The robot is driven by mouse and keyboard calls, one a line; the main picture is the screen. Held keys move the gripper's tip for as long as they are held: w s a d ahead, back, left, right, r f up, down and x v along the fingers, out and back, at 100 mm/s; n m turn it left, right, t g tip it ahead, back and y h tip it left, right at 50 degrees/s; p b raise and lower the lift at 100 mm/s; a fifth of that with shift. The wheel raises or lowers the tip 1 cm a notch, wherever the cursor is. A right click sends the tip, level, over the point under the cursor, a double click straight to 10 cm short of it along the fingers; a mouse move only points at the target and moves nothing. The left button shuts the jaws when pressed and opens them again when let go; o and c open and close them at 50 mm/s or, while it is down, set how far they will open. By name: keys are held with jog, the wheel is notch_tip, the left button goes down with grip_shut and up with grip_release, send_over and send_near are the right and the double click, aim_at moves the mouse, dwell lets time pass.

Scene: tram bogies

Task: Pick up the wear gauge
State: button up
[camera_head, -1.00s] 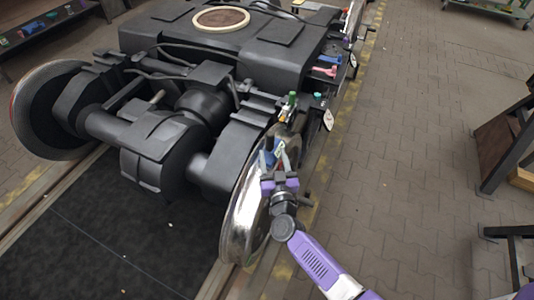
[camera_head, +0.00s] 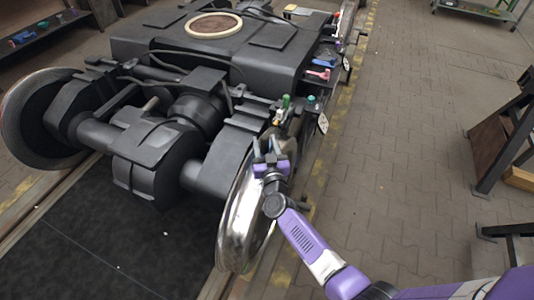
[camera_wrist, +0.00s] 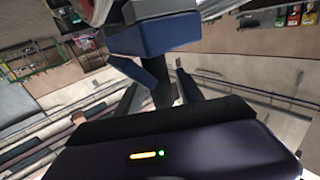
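A dark blue piece, likely the wear gauge (camera_head: 270,144), is at the top of the near right wheel in the head view. In the wrist view the blue block (camera_wrist: 155,38) fills the top centre, with a narrower dark blue part reaching down between my fingers. My gripper (camera_head: 271,147) points at it from the near side. In the wrist view my gripper (camera_wrist: 157,88) has its two fingers spread on either side of the narrow part, with no clear contact. The far end of the blue piece is cut off or hidden.
The dark bogie frame (camera_head: 210,50) and shiny wheel (camera_head: 240,222) stand close by my gripper. A green-topped item (camera_head: 286,101), a teal-topped item (camera_head: 311,100) and a pink tool (camera_head: 318,73) sit along the frame's right side.

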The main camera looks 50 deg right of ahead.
grip_shut()
jog(key=shift+r, duration=0.1)
